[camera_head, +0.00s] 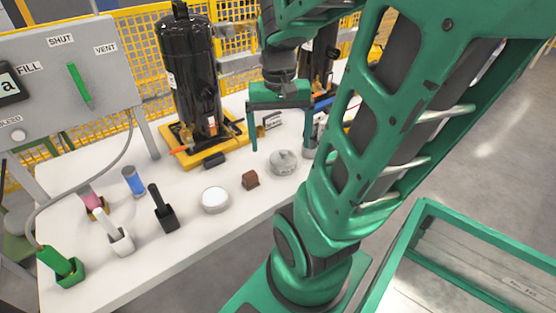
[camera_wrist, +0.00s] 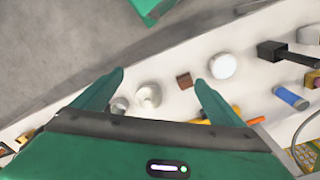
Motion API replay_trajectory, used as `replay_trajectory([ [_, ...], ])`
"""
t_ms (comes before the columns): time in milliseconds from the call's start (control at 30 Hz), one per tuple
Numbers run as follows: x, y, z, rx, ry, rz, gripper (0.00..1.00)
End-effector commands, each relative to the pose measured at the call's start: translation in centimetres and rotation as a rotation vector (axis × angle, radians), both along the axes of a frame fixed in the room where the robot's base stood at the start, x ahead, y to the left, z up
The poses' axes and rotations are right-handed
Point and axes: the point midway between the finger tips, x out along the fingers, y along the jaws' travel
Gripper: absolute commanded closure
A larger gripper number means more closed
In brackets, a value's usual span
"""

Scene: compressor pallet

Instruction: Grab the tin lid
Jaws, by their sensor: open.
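The tin lid, as I take it, is a round grey metal piece with a small knob (camera_head: 284,162), lying on the white table near its front edge. It shows in the wrist view (camera_wrist: 149,95) between my fingers. My gripper (camera_head: 281,149) is open and empty, pointing down above and slightly behind the lid, apart from it. In the wrist view its fingers (camera_wrist: 160,79) are spread wide. A grey metal cylinder (camera_head: 309,146) stands to the right of the lid, partly hidden by my finger and arm; it shows in the wrist view (camera_wrist: 120,104).
A brown block (camera_head: 250,180) and a white round disc (camera_head: 215,200) lie left of the lid. A black compressor (camera_head: 189,85) stands on a yellow base behind. A blue cylinder (camera_head: 133,181) and coloured handled tools stand farther left. A green-framed bin (camera_head: 407,232) is at right.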

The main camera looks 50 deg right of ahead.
Motion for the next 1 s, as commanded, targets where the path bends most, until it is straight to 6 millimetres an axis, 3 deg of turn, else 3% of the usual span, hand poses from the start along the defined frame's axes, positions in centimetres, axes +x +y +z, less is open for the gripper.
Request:
replay_trajectory([
  [200, 5.0, -5.9, -2.5, -0.009, 0.002, -0.298, 0.08],
  [433, 8.4, -10.5, -5.5, 0.010, -0.016, -0.521, 0.08],
  [633, 9.5, -12.0, -7.0, 0.024, -0.025, -0.598, 0.08],
  [1000, 9.6, -11.9, -11.8, 0.025, -0.024, -0.599, 0.08],
])
